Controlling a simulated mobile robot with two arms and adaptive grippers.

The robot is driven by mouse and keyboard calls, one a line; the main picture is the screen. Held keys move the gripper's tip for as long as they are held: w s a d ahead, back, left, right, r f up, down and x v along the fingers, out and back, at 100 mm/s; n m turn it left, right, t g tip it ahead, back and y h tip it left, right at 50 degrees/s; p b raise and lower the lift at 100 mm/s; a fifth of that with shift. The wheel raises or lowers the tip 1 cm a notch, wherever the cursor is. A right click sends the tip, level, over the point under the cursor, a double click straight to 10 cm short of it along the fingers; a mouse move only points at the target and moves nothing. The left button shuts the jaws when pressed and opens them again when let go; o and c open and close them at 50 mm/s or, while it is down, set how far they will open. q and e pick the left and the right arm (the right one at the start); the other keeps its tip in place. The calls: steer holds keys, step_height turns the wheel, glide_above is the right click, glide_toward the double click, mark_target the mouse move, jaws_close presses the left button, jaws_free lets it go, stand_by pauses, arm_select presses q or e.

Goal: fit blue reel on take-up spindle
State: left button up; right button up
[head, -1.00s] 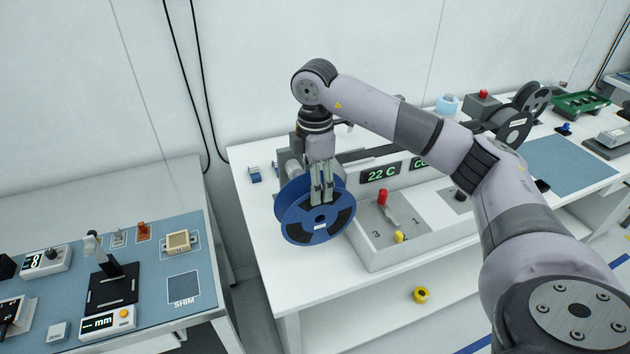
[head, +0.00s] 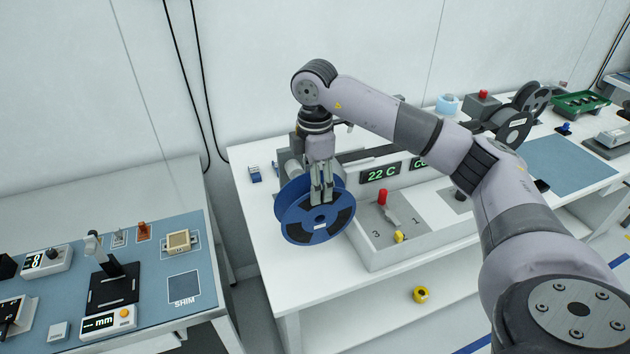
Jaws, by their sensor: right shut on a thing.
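The blue reel (head: 294,229) is upright at the left end of the test handler (head: 380,259), its face with dark openings turned toward me. My right gripper (head: 321,198) points down from above and is shut on the reel near its upper middle. The reel hides the take-up spindle, so I cannot tell whether the reel is around it or in front of it. A grey cylindrical part (head: 291,169) shows behind the reel. My left gripper is not in view.
The handler has a red knob (head: 383,196), a yellow knob (head: 398,237) and a 22 C display (head: 380,172). Dark reels (head: 514,131) stand at its right end. A blue-matted bench (head: 150,262) stands left, across a gap.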

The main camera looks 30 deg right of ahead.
steer(key=shift+w+d+p, duration=0.2)
steer(key=shift+w+d, duration=0.2)
steer(key=shift+w, duration=1.25)
steer(key=shift+w+d+p, duration=0.25)
steer(key=shift+w+d, duration=0.1)
steer(key=shift+w, duration=1.25)
steer(key=shift+w+d+p, duration=0.2)
steer(key=shift+w+d, duration=0.2)
steer(key=shift+w, duration=1.25)
steer(key=o, duration=1.7)
step_height(320, 180, up, 12)
